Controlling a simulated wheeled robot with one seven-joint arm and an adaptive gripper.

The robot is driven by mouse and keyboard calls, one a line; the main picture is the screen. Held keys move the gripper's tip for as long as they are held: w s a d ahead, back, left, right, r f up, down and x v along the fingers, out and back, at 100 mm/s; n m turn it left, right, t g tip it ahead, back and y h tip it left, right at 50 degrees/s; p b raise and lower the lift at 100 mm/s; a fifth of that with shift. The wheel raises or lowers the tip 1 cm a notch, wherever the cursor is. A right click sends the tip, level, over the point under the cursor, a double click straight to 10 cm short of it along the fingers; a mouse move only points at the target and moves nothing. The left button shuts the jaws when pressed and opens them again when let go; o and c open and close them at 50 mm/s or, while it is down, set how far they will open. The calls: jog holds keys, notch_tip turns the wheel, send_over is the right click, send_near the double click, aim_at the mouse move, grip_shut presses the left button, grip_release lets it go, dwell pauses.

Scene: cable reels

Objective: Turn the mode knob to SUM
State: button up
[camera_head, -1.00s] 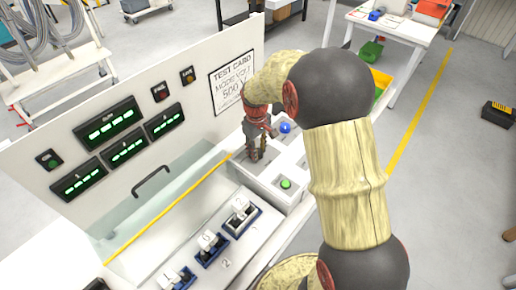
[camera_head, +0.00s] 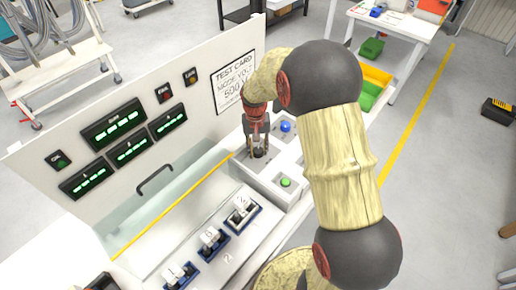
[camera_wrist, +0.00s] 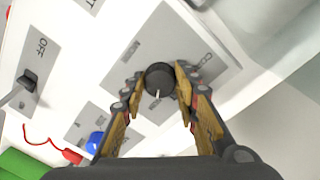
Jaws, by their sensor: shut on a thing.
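The mode knob (camera_wrist: 160,77) is a round black knob with a white pointer line, on a grey plate (camera_wrist: 148,40) in the wrist view. Its pointer faces toward the bottom of the wrist view. My gripper (camera_wrist: 158,88) has one finger on each side of the knob and is shut on it. In the head view my gripper (camera_head: 259,150) points down onto the white control panel (camera_head: 268,187); the knob is mostly hidden there between the fingers. I cannot read the plate's labels, so SUM cannot be made out.
A blue button (camera_head: 285,127) and a green button (camera_head: 286,182) sit close to my gripper. A toggle marked OFF (camera_wrist: 28,80) is at the left of the wrist view. The white upright board (camera_head: 215,65) with lit displays and a test card (camera_head: 234,80) stands behind.

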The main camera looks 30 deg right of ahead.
aim_at(256, 151)
dwell(0.3)
jog(key=o, duration=1.2)
jog(key=shift+c, duration=0.2)
notch_tip(256, 151, up, 12)
jog(key=shift+a, duration=0.25)
jog(key=shift+w, duration=0.1)
